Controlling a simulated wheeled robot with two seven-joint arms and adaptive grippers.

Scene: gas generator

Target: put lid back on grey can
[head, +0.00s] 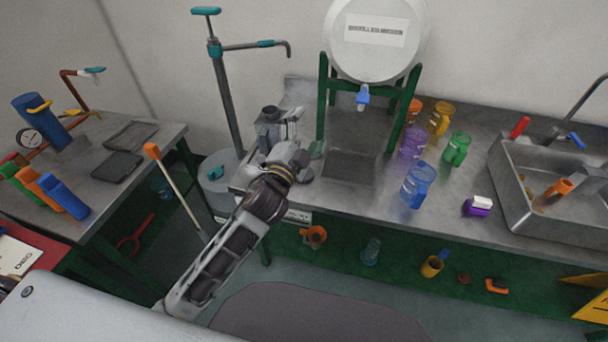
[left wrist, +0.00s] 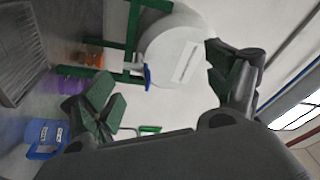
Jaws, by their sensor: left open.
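A grey can (head: 270,118) with a dark top opening stands at the left end of the back workbench in the head view. My left gripper (head: 296,158) is just in front of and right of it, and the arm hides part of that bench corner. I cannot tell whether they touch. In the left wrist view, the fingers of my left gripper (left wrist: 160,86) are spread wide with their green pads apart, and nothing shows between them at close range. The grey can does not show clearly there. I cannot pick out its lid in either view. My right gripper is out of view.
A white tank (head: 375,40) on a green stand is behind the gripper. Coloured jugs, including a blue one (head: 418,185), stand right of it, before a metal sink (head: 550,200). A tall pump (head: 222,80) rises left of the can. The bench front is mostly clear.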

